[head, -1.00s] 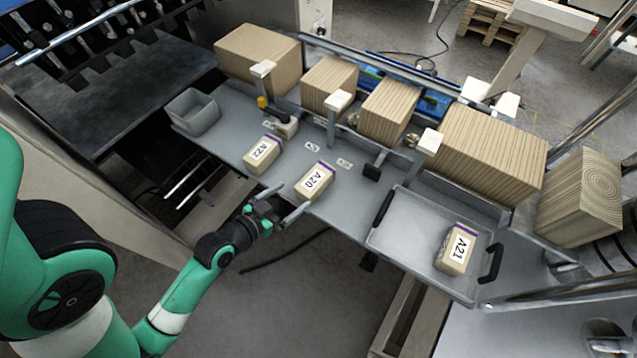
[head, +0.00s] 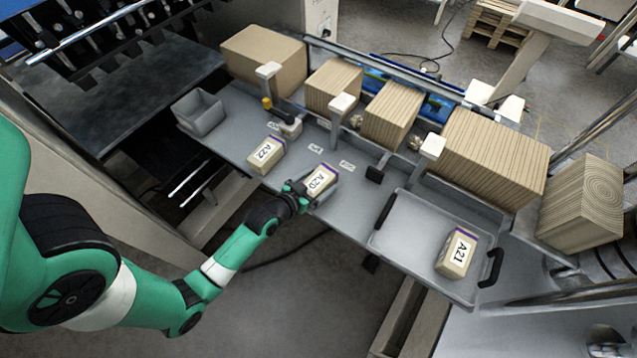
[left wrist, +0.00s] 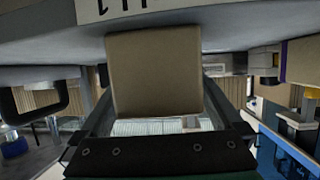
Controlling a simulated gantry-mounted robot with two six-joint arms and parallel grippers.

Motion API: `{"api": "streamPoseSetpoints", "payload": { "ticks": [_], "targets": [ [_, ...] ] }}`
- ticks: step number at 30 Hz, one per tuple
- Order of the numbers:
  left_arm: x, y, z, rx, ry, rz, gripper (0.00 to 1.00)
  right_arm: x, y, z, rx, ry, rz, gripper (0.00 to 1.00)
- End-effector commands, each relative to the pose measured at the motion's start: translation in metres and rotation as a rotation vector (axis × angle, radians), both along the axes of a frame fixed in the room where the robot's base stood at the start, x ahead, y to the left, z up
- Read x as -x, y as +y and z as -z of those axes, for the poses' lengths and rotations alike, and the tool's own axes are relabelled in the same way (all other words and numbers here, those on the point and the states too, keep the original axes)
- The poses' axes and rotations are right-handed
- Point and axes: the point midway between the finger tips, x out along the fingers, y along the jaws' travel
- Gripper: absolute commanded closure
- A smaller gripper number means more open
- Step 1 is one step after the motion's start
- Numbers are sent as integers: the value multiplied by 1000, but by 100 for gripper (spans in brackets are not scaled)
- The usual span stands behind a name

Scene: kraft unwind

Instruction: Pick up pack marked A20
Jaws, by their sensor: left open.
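The pack marked A20 (head: 321,181) is a kraft-brown block with a white label and a purple edge, lying on the grey table near its front edge. My left gripper (head: 308,190) is at its near end, with the open fingers on either side of the pack. In the left wrist view the brown pack (left wrist: 154,75) fills the space between the fingers (left wrist: 160,115); I cannot tell whether they touch it. My right gripper is not in view.
The pack marked A22 (head: 266,156) lies left of A20. The pack marked A21 (head: 457,252) lies in a grey tray (head: 405,246) with black handles at the right. A grey bin (head: 200,113) stands at the left, and large brown blocks (head: 392,112) line the back.

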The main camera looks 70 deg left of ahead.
Motion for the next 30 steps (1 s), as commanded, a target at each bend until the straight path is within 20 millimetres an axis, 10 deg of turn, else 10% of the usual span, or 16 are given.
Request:
{"api": "streamPoseSetpoints", "payload": {
  "ticks": [5,21,30],
  "targets": [
    [0,0,0,0,0,0,0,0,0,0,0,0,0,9],
    [0,0,0,0,0,0,95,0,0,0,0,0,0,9],
    [0,0,-3,-1,-3,0,97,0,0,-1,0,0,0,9]
  ]
}}
